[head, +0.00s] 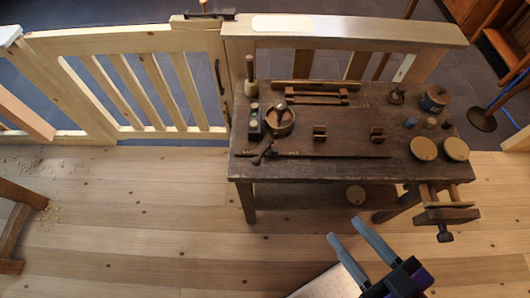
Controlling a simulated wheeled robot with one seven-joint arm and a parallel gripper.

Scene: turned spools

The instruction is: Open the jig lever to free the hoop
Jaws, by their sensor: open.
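My gripper (343,229) is at the bottom right, in front of the bench. Its two blue-grey fingers are apart with nothing between them, pointing up and left toward the bench. The dark wooden workbench (335,171) stands beyond it. On the bench's left part sits a round wooden ring-like piece (290,127) with a dark knobbed piece inside. Just in front is a small dark lever-like piece (262,154) at the left end of a long dark bar (340,155). At this size I cannot tell for sure which pieces are the jig lever and the hoop.
Two round wooden discs (423,149) lie at the bench's right, near a lidded pot (434,99). A vise (446,215) juts from the right front. A wooden gate (150,90) closes the back left. The floor (150,220) left of the bench is largely clear.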

